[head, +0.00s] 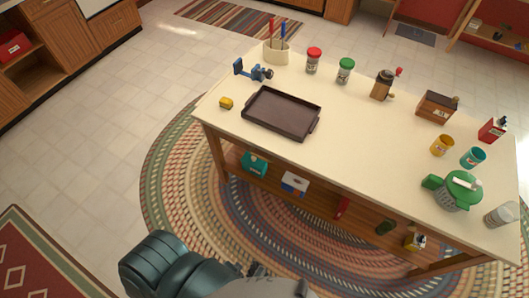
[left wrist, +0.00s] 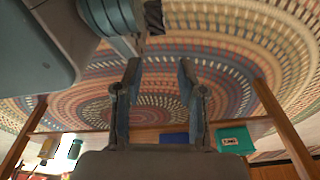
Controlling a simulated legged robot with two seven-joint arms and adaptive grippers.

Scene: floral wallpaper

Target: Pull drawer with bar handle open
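No drawer with a bar handle can be made out clearly. Wooden cabinet fronts (head: 115,22) stand at the top left of the head view, too small to tell handles on them. My left gripper (left wrist: 158,78) shows in the left wrist view with its two fingers apart and nothing between them. Beyond the fingers are the braided rug and the island table's low shelf. Part of my arm shows at the bottom of the head view, but no fingertips are clear there. My right gripper is not in view.
A cream-topped island table (head: 365,150) fills the right, bearing a dark tray (head: 282,112), jars, a grinder and cups. Its lower shelf holds a teal box (head: 254,164), also in the left wrist view (left wrist: 235,140). The tiled floor (head: 90,120) at left is clear.

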